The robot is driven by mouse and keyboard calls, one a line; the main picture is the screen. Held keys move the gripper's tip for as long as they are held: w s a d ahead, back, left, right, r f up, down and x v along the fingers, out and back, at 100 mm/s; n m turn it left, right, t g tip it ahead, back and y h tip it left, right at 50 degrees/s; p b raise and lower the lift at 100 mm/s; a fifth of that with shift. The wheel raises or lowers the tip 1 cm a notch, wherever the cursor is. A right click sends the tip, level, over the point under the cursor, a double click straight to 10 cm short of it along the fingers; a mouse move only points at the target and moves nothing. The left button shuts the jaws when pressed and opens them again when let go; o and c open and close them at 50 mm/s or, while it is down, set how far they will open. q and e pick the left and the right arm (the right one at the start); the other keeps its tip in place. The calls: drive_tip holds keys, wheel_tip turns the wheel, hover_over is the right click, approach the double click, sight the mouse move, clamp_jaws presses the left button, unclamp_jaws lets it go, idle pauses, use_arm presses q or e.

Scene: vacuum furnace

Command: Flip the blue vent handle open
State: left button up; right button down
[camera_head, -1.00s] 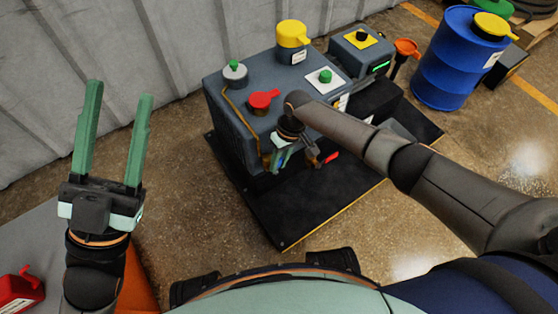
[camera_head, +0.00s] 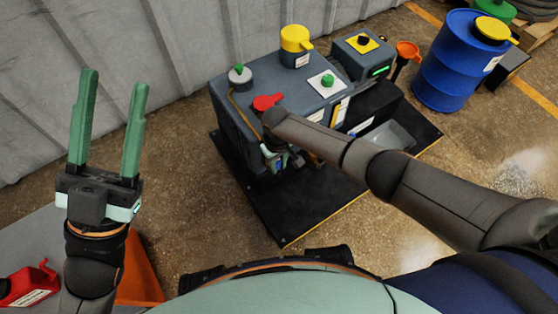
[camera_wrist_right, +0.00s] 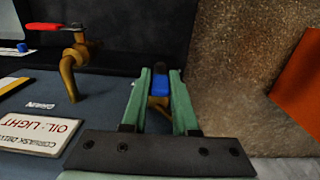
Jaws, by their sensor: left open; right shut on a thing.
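The blue vent handle (camera_wrist_right: 160,84) shows between the fingers of my right gripper (camera_wrist_right: 161,80) in the right wrist view, with a brass fitting just behind it. My right gripper is shut on the blue handle. In the head view my right gripper (camera_head: 277,158) is at the front face of the grey furnace unit (camera_head: 228,110), and my arm hides much of it, so the handle is hard to make out there. My left gripper (camera_head: 108,125) is open and empty at the left, away from the unit.
A brass valve with a red lever (camera_wrist_right: 52,27) is left of my right gripper, beside an oil label (camera_wrist_right: 45,135). A red knob (camera_head: 267,102) and yellow cap (camera_head: 296,38) top the unit. A blue drum (camera_head: 447,70) stands right; a red can (camera_head: 30,284) lies lower left.

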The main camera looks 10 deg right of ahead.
drive_tip(key=shift+s+f, duration=0.1)
drive_tip(key=c, duration=0.7)
unclamp_jaws()
drive_tip(key=shift+r+p, duration=0.4)
drive_tip(key=shift+r, duration=0.25)
wheel_tip(320, 180, up, 10)
drive_tip(key=p, duration=0.6)
drive_tip(key=shift+a+r, duration=0.1)
drive_tip(key=shift+r, duration=0.15)
use_arm(q)
wheel_tip(320, 180, up, 8)
drive_tip(key=m, duration=0.1)
drive_tip(key=shift+s+a+f+p, duration=0.15)
drive_tip(key=shift+a+p, duration=0.15)
drive_tip(key=shift+a, duration=0.05)
use_arm(e)
drive_tip(key=shift+r, duration=0.4)
